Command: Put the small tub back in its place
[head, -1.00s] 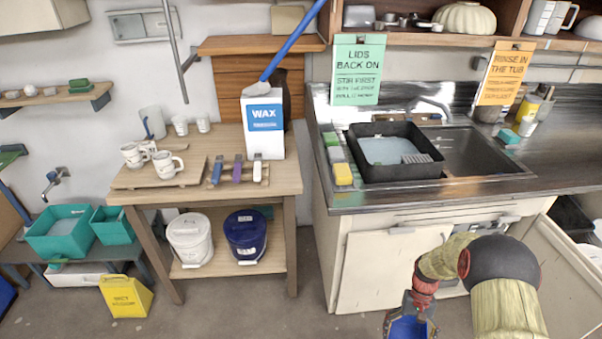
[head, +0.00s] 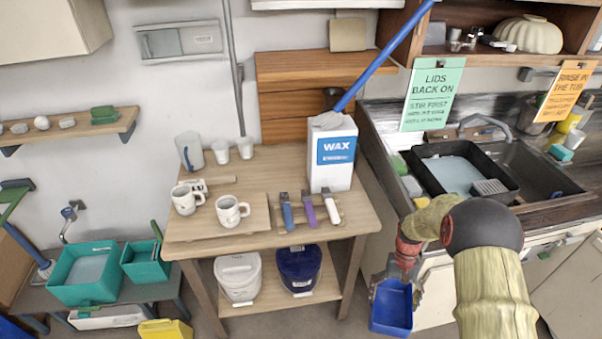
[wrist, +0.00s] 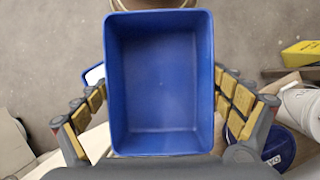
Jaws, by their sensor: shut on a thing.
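The small blue tub (head: 391,308) is in my gripper (head: 398,276) at the lower right of the head view, in front of the sink cabinet. In the wrist view the tub (wrist: 160,85) fills the middle, and its inside looks empty. Yellow-padded fingers press along its left and right sides. The tub is held off the floor, clear of the bench.
A wooden bench (head: 232,178) stands left of the tub, with mugs and a wax carton (head: 333,160). A white bucket (head: 238,277) and a lidded blue bucket (head: 299,270) sit on its lower shelf. Teal tubs (head: 84,275) stand far left.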

